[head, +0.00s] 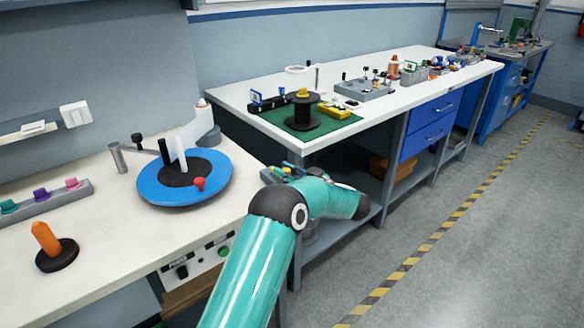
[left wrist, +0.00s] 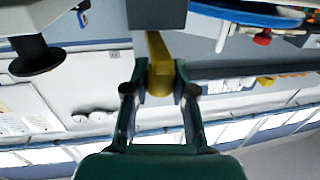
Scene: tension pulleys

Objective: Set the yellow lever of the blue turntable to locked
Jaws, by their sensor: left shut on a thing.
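The blue turntable (head: 153,188) lies on the near white bench, with a dark centre, a white upright peg and a red knob (head: 199,184). Its blue rim (left wrist: 245,13) also shows at the top of the left wrist view. The yellow lever (left wrist: 158,62) stands out from a dark grey block (left wrist: 157,17) in the left wrist view; I cannot make out its lock position. My left gripper (left wrist: 160,88) is shut on the lever, one finger on each side. In the head view my left gripper (head: 280,173) is small and partly hidden by my arm. My right gripper is not in view.
An orange peg on a black base (head: 52,250) and a grey strip with coloured knobs (head: 42,200) stand on the near bench. A second bench holds a black spool (head: 302,116) on a green mat (head: 335,126). Open floor lies to the right.

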